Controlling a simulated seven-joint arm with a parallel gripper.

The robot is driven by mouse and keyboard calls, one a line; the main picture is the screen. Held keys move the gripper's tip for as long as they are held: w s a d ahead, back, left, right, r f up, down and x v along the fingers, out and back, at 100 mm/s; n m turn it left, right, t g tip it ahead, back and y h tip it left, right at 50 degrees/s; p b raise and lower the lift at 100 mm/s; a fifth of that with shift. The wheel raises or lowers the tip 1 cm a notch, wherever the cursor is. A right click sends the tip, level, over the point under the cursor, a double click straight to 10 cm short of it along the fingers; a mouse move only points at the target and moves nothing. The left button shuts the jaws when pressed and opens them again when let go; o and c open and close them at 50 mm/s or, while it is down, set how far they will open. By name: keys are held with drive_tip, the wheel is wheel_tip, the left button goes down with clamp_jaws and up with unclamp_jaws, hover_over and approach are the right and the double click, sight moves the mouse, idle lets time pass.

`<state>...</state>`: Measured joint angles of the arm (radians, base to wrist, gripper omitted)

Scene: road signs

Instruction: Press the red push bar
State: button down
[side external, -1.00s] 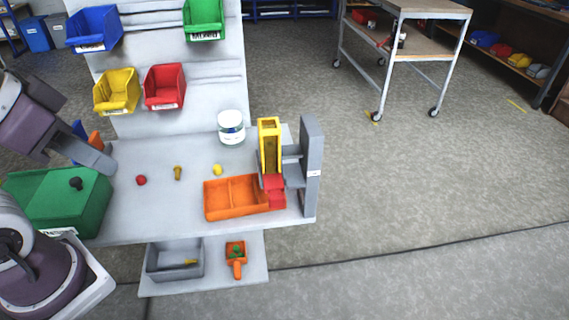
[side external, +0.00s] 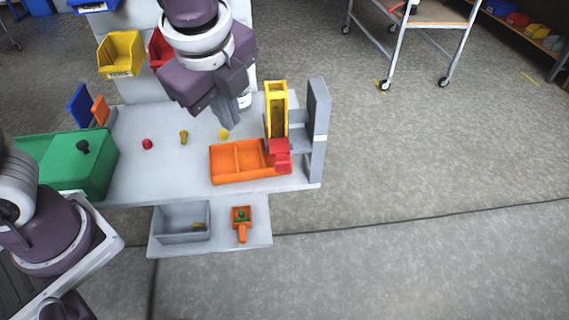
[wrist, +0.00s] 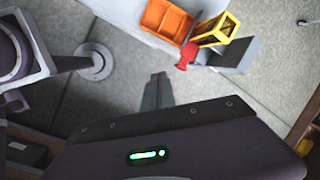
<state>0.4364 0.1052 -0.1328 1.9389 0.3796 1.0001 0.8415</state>
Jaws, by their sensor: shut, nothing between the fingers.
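The red push bar (side external: 281,156) sits at the front foot of the yellow chute (side external: 276,108), beside the grey upright of the dispenser (side external: 318,130). It also shows in the wrist view (wrist: 187,55). My gripper (side external: 232,122) is above the table, left of the chute and behind the orange tray in the side view, apart from the bar. Its fingers are together and empty. In the wrist view my gripper (wrist: 158,80) points toward the tray and bar with a gap between.
An orange two-part tray (side external: 224,165) stands left of the bar. A green box (side external: 70,165) is at the table's left. A red piece (side external: 147,144), a brass piece (side external: 183,137) and a yellow piece (side external: 224,134) lie on the table. A grey bin (side external: 181,222) is on the lower shelf.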

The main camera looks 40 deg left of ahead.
sight(284, 168)
drive_tip(key=w+d+f+m+y, duration=0.1)
drive_tip(key=w+d+f+m, duration=0.2)
drive_tip(key=d+f+m, duration=0.4)
drive_tip(key=shift+d+f+m, duration=0.4)
drive_tip(key=shift+d+m, duration=0.4)
drive_tip(key=shift+d, duration=0.4)
drive_tip(key=shift+w+a+f, duration=0.9)
drive_tip(key=shift+f, duration=0.65)
drive_tip(key=shift+w+a+f, duration=0.95)
drive_tip(key=shift+f, duration=0.6)
drive_tip(key=shift+w+a+f, duration=0.9)
drive_tip(key=shift+f, duration=0.65)
drive_tip(key=shift+w+a, duration=0.1)
